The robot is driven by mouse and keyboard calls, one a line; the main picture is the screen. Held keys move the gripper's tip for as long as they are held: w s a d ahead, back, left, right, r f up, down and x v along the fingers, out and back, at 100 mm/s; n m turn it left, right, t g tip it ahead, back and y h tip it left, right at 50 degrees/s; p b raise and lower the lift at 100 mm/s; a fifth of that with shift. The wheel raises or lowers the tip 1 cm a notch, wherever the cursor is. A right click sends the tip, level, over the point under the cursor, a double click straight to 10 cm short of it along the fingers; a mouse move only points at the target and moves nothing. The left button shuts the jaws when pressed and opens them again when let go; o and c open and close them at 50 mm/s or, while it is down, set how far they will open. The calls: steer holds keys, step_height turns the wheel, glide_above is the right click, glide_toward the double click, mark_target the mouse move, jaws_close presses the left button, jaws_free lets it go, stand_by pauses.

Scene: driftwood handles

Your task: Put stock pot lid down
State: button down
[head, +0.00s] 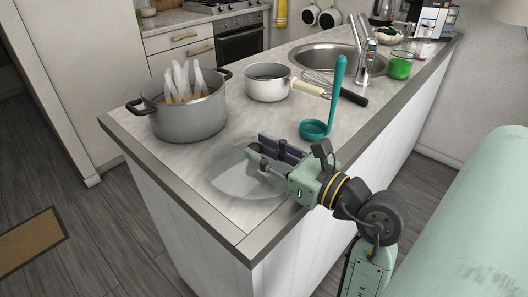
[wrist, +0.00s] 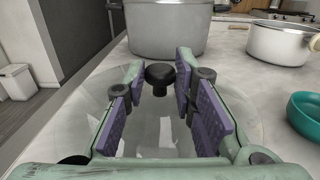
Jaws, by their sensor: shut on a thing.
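The stock pot lid (head: 222,178) is a clear glass disc, low over the near corner of the counter; I cannot tell if it touches the surface. In the wrist view its black knob (wrist: 160,75) stands between the far ends of the purple finger pads. My gripper (head: 272,153) is shut on the lid, reaching in from the right, and partly hides it in the head view. The grey stock pot (head: 190,120) stands uncovered behind the lid, with pale upright pieces inside; its side also shows in the wrist view (wrist: 168,32).
A teal ladle (head: 316,129) stands right of the lid, near my gripper. A white saucepan (head: 268,87), a whisk (head: 322,79) and a sink (head: 325,60) with a green cup (head: 400,66) lie farther back. The counter edge (head: 180,200) runs close in front of the lid.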

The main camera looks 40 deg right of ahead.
steer(key=shift+f+b, duration=0.3)
steer(key=shift+b, duration=0.1)
steer(key=c, duration=1.3)
jaws_free()
steer(key=shift+c, duration=0.2)
steer(key=shift+r, duration=0.15)
